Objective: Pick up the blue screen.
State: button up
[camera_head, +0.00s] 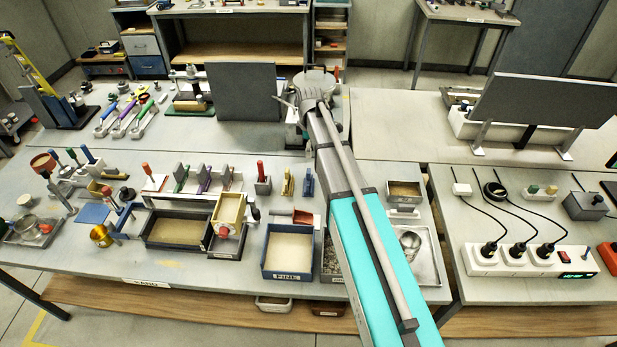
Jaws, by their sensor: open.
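Several blue pieces show, and I cannot tell for sure which is the blue screen. A small upright blue piece (308,183) stands at the right end of the row of coloured pieces on the front bench, just left of my arm. A flat blue plate (92,213) lies at the front left among small fixtures. My arm reaches from the lower right up to the back bench. My gripper (316,84) is at its far end, beyond and above the row, apart from both blue pieces. It is open; its fingers are mostly hidden by the wrist.
A sand tray (180,231), a blue-rimmed bin (288,252) and a metal tray (430,262) lie nearer. A dark panel (240,91) stands behind. Cables and a power strip (530,261) are at right.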

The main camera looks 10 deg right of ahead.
aim_at(309, 171)
jog(key=shift+w+r, duration=0.1)
jog(key=shift+w, duration=0.25)
notch_tip(309, 171, down, 9)
jog(key=b, duration=0.8)
jog(key=shift+r+b, duration=0.2)
jog(key=shift+b, duration=0.1)
dwell(0.4)
jog(key=shift+f, duration=0.15)
jog(key=f+b, duration=0.3)
jog(key=shift+w, duration=0.4)
jog(key=shift+f+b, duration=0.95)
jog(key=shift+b, duration=0.15)
